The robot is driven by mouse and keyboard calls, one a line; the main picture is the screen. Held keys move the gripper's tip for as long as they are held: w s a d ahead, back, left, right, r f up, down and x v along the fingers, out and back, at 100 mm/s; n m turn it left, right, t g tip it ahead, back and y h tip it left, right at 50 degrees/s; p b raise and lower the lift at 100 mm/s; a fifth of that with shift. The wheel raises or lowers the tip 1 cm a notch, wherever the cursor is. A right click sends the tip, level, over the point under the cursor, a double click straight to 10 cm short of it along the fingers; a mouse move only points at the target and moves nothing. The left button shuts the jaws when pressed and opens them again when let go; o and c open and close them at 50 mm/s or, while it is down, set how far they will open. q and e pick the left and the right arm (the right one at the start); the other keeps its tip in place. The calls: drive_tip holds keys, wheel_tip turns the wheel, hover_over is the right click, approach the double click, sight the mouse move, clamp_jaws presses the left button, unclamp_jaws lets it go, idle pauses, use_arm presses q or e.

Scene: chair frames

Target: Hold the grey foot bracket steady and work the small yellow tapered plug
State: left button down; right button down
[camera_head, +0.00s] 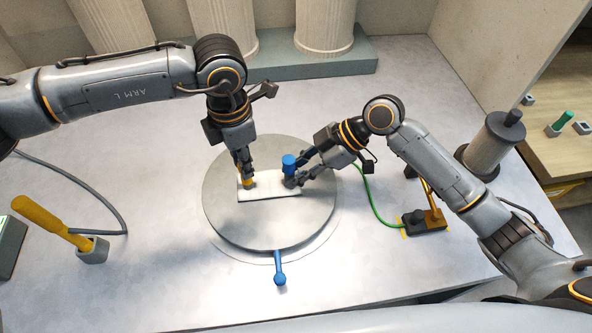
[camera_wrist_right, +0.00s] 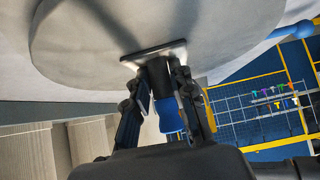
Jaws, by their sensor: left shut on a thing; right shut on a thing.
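The pale grey foot bracket (camera_head: 268,189) lies flat on the round turntable; its plate edge also shows in the right wrist view (camera_wrist_right: 153,50). A dark post with a blue cylinder (camera_head: 289,161) on top stands at its right end. My right gripper (camera_head: 292,181) is shut around this post, low down by the plate, with the post between its fingers in the right wrist view (camera_wrist_right: 160,82). My left gripper (camera_head: 246,176) points down at the bracket's left end, shut on the small yellow plug (camera_head: 249,184). The fingers hide much of the plug, so its seating cannot be told.
The turntable (camera_head: 225,215) has a blue lever (camera_head: 280,270) at its front. A yellow-handled tool (camera_head: 50,220) stands in a holder at left. A dark box with a green cable (camera_head: 425,222) and a grey spool (camera_head: 490,145) are at right. White columns (camera_head: 325,25) stand behind.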

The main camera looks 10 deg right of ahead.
use_arm(q)
drive_tip(key=shift+r, duration=0.35)
use_arm(e)
drive_tip(key=shift+s+d+f, duration=0.15)
drive_tip(key=shift+f, duration=0.3)
use_arm(q)
drive_tip(key=shift+r, duration=2.65)
drive_tip(key=a+r, duration=0.6)
use_arm(e)
drive_tip(key=c, duration=1.1)
unclamp_jaws()
drive_tip(key=shift+o, duration=0.2)
drive_tip(key=shift+r, duration=0.1)
